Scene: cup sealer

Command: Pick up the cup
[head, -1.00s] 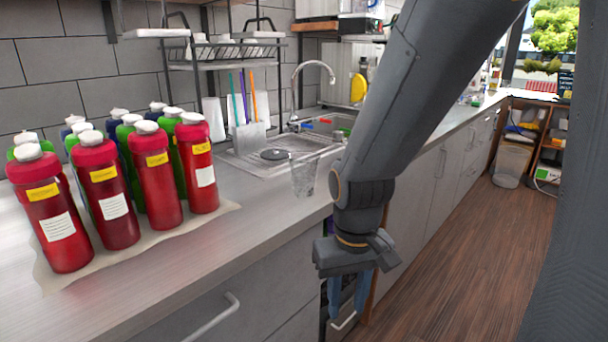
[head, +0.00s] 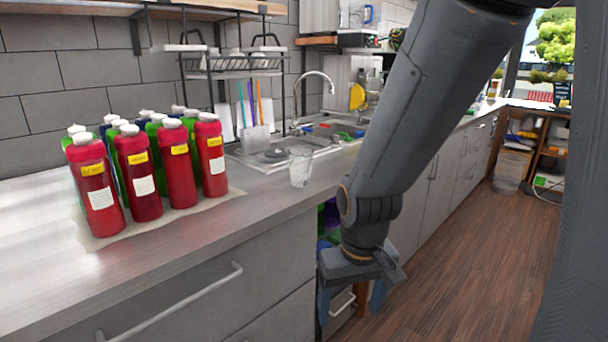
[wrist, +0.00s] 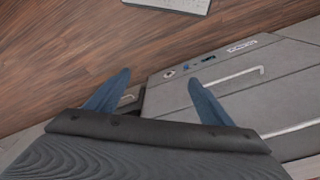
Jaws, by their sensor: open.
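A clear, see-through cup (head: 300,166) stands upright on the counter near its front edge, in front of the sink, in the head view. My gripper (head: 350,306) hangs below counter height, in front of the cabinets, to the right of the cup and lower than it. Its two blue fingers are spread apart with nothing between them. In the wrist view my gripper (wrist: 157,95) also shows open, above the floor and cabinet fronts. The cup does not show in the wrist view.
Several red bottles (head: 135,174) stand on a mat at the left of the counter (head: 150,262). A sink (head: 338,132) and a dish rack (head: 235,66) lie behind the cup. Cabinet drawers with handles (head: 180,303) front the counter. The wooden floor (head: 465,265) at right is clear.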

